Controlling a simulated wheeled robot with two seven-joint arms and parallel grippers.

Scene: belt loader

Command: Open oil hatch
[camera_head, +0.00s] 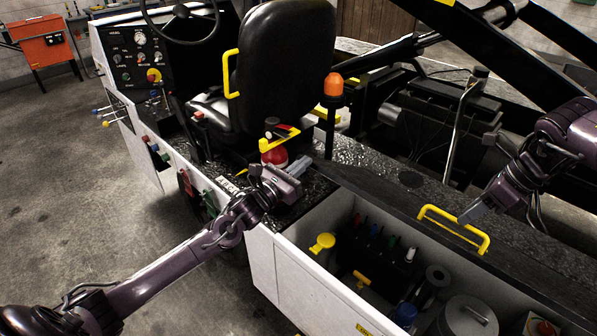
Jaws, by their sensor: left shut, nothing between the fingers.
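The black textured panel (385,183) on the loader has a yellow handle (453,236) near its front edge. Below and in front of it is an open white-walled compartment (300,262) holding tools and containers. I cannot tell for certain which panel is the oil hatch. My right gripper (471,213) is at the yellow handle, its fingertips close to or against the bar; whether they grip it is unclear. My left gripper (301,167) is shut and empty, above the black deck beside the compartment's left end.
A black seat (285,65) with a yellow armrest and an orange beacon (333,88) stand behind my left gripper. A red canister (273,152) is close to it. Black loader arms (515,50) cross the upper right. Grey floor (90,200) is clear at left.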

